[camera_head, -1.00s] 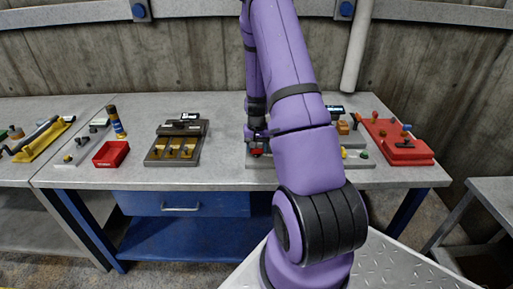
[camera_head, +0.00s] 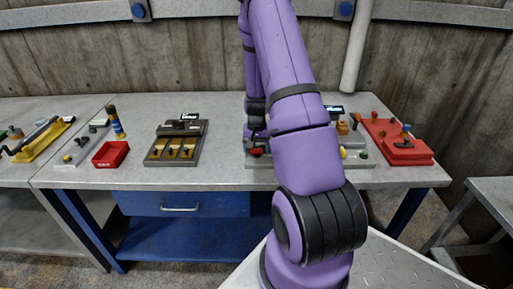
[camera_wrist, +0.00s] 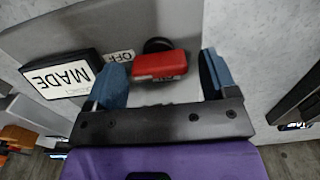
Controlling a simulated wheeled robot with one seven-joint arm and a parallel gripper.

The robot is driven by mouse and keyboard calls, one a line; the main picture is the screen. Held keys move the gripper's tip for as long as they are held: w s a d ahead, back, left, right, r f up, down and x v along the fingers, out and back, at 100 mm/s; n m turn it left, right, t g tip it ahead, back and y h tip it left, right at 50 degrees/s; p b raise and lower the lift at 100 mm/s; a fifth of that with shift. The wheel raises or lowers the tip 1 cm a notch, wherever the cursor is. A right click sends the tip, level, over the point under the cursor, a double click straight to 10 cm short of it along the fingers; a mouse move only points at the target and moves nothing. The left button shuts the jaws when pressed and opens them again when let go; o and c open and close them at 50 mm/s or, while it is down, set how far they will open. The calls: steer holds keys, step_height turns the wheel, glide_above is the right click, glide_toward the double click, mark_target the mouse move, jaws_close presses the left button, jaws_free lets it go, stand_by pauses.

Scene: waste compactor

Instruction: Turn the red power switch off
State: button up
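The red power switch (camera_wrist: 160,65) shows in the wrist view as a red handle on a dark round base. A white OFF label (camera_wrist: 123,56) is beside it at the upper left, and a partly hidden ON label lies just below the handle. My gripper (camera_wrist: 163,76) is open, with one blue fingertip on each side of the red handle. Small gaps show between handle and fingertips. In the head view the red switch (camera_head: 257,151) is small, on a grey panel (camera_head: 262,162) mostly hidden behind my arm.
A black box marked MADE (camera_wrist: 62,76) is left of the switch in the wrist view. In the head view, a red board with handles (camera_head: 400,150) is at the right, a dark board with yellow parts (camera_head: 176,145) at the left, and a red bin (camera_head: 111,154) farther left.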

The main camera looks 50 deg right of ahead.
steer(key=shift+r, duration=0.15)
step_height(320, 180, up, 10)
steer(key=shift+r, duration=0.25)
stand_by(0.3)
stand_by(0.4)
steer(key=s+a+r+n+t, duration=0.3)
steer(key=a+r+n, duration=0.2)
steer(key=a+r, duration=1.4)
steer(key=s+a+r+n+t, duration=0.1)
steer(key=s+a+r+n, duration=0.1)
steer(key=s+a+r, duration=0.2)
steer(key=s+a+r+n+t, duration=0.1)
steer(key=s+a+r+n, duration=0.2)
steer(key=s+a+r, duration=0.2)
steer(key=s+a, duration=0.3)
steer(key=s, duration=0.4)
steer(key=shift+a+r, duration=0.25)
steer(key=shift+r, duration=0.05)
